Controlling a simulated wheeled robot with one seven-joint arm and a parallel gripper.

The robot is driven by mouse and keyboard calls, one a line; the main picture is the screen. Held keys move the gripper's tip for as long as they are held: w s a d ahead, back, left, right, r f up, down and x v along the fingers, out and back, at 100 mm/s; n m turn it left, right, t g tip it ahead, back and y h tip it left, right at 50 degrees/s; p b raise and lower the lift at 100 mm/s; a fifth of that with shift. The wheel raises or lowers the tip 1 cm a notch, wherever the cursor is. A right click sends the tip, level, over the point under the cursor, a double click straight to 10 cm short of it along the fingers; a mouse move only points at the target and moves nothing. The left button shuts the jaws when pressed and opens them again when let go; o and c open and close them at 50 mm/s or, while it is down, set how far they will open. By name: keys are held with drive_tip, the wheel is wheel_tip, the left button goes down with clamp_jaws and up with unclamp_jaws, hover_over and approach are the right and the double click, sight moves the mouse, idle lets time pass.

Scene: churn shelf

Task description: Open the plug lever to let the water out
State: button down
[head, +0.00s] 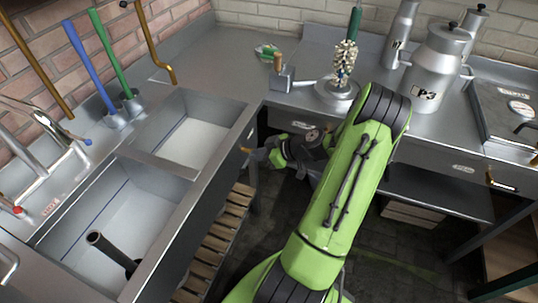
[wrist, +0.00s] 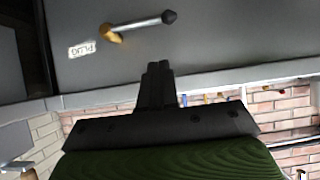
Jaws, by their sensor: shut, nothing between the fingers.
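The plug lever (wrist: 140,25) shows in the wrist view on the grey sink front. It has a brass pivot, a thin metal rod and a dark knob, beside a white PLUG label (wrist: 82,49) that appears upside down. In the head view the brass part of the lever (head: 246,150) shows small at the sink front's right end. My gripper (wrist: 158,68) is shut and empty, its dark fingers pointing toward the panel and apart from the knob in the picture. In the head view my gripper (head: 262,154) is close to the lever, below the counter corner; the exact gap is unclear.
Two sink basins (head: 185,140) lie left, with a dark standpipe (head: 112,252) in the nearer one. A slatted wooden rack (head: 222,235) is under the sink. Open floor lies below my arm.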

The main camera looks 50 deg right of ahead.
drive_tip(key=w+f, duration=0.1)
drive_tip(key=f+b, duration=0.1)
drive_tip(key=f, duration=0.1)
drive_tip(key=w+a+f, duration=0.1)
drive_tip(key=f, duration=0.1)
drive_tip(key=shift+w+f, duration=0.15)
drive_tip(key=shift+w, duration=0.15)
drive_tip(key=shift+d+f+b, duration=0.1)
drive_tip(key=shift+f+b, duration=0.1)
drive_tip(key=shift+b, duration=0.3)
drive_tip(key=shift+s+f, duration=0.1)
